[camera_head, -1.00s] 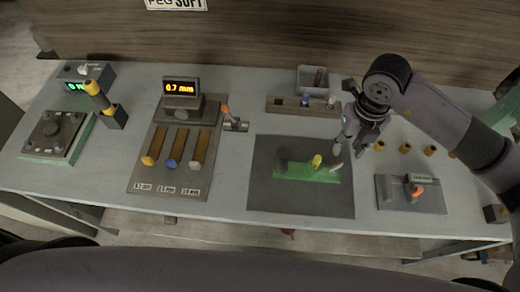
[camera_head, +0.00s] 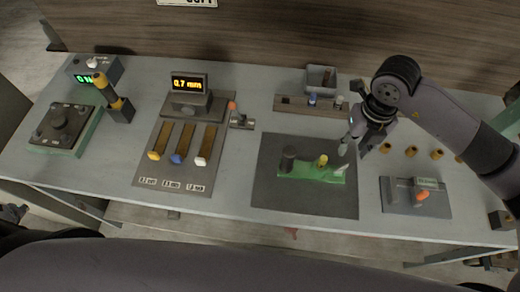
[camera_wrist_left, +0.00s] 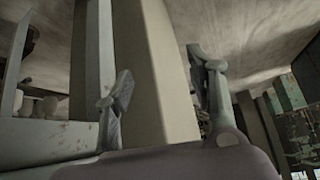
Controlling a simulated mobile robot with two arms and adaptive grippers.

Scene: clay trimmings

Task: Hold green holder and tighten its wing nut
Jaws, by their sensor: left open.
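The green holder (camera_head: 312,173) lies on the dark mat (camera_head: 275,200). A dark round post stands at its left end, a yellow knob (camera_head: 323,160) near its middle, and a pale piece (camera_head: 341,170) at its right end. I cannot tell for sure which part is the wing nut. My right gripper (camera_head: 354,150) hangs just behind and above the holder's right end, fingers apart, apparently empty. My left gripper (camera_wrist_left: 160,68) shows only in the left wrist view, open with nothing between its fingers, beside a pale table leg and below the tabletop level.
Right of the mat is a grey fixture (camera_head: 415,197) with an orange lever. Several yellow pegs (camera_head: 411,151) stand behind it. A block rack (camera_head: 310,105) and grey bin (camera_head: 321,77) are at the back. A gauge board (camera_head: 172,175) lies left, with a green-based device (camera_head: 62,130) farther left.

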